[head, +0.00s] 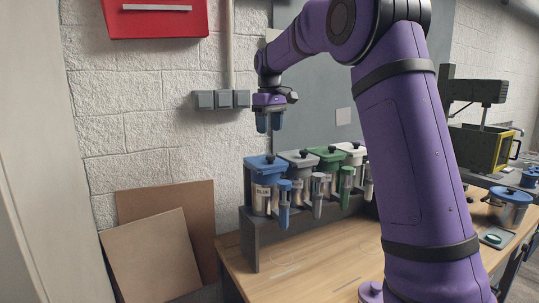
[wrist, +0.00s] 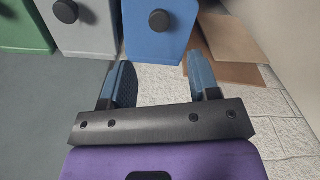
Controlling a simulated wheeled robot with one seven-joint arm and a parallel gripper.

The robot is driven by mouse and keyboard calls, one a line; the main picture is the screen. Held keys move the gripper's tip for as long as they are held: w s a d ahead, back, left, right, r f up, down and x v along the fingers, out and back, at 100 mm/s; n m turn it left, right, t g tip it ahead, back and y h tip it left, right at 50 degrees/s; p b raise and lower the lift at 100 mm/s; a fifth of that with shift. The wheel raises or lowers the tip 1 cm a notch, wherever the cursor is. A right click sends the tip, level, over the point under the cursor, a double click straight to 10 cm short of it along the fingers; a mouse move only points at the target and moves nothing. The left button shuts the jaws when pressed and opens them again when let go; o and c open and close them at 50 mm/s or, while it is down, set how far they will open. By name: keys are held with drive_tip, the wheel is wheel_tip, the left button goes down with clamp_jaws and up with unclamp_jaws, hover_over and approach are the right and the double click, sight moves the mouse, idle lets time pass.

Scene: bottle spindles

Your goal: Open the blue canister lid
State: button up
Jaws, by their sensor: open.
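The blue canister lid (head: 265,166) sits closed on a clear canister (head: 264,198) at the left end of a row, with a black knob on top. In the wrist view the blue lid (wrist: 158,32) and its black knob (wrist: 159,20) show at the top, ahead of the fingers. My gripper (head: 269,123) is above the blue lid, pointing down, open and apart from it. In the wrist view my gripper's two blue fingers (wrist: 160,82) stand apart with nothing between them.
Grey (head: 299,157), green (head: 327,156) and white (head: 351,152) lids stand in the row to the right. The dark rack (head: 251,243) stands on a wooden table (head: 300,277). Grey switch boxes (head: 222,98) are on the wall behind. Brown boards (head: 152,258) lean at the left.

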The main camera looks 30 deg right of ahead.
sight(269, 156)
wheel_tip(269, 156, down, 9)
idle(0.4)
